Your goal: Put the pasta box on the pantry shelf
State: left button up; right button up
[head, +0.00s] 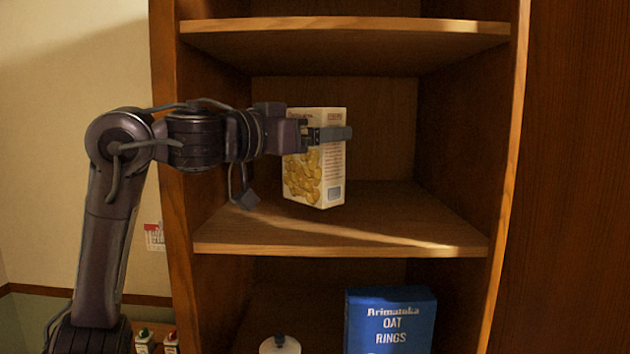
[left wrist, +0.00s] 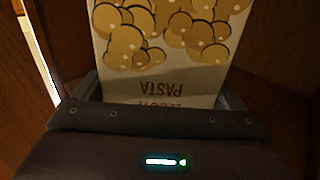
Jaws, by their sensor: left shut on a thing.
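The pasta box (head: 315,178) is a white carton with yellow pasta pictures, upright inside the middle compartment of the wooden shelf unit. My left gripper (head: 328,136) comes in from the left and is shut around the box's upper part. In the left wrist view the pasta box (left wrist: 165,50) fills the space between the fingers, its PASTA lettering upside down. The middle pantry shelf (head: 380,225) lies under the box. I cannot tell whether the box's base touches the board. My right gripper is not in view.
An upper shelf board (head: 345,30) spans above the arm. On a lower level stand a blue oat rings box (head: 390,322) and a white round-topped item (head: 280,345). The middle shelf is bare to the right of the pasta box. Side panels bound the compartment.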

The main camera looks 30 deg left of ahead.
aim_at(301, 170)
pick_arm(q)
jog(key=shift+s+f, duration=0.1)
jog(key=shift+f, duration=0.5)
jog(key=shift+w+f, duration=0.25)
jog(key=shift+f, duration=0.05)
jog(key=f, duration=0.2)
jog(key=w+f, duration=0.1)
jog(key=shift+d+f+b, duration=0.1)
jog(key=shift+d+b, duration=0.15)
jog(key=shift+b, duration=0.1)
jog(key=shift+s+f, duration=0.1)
jog(key=shift+f, duration=0.2)
jog(key=shift+s+a+f, duration=0.1)
jog(key=shift+s+a, duration=0.05)
jog(key=shift+f, duration=0.25)
jog(key=o, duration=1.1)
jog(key=shift+c, duration=0.2)
jog(key=shift+r, duration=0.15)
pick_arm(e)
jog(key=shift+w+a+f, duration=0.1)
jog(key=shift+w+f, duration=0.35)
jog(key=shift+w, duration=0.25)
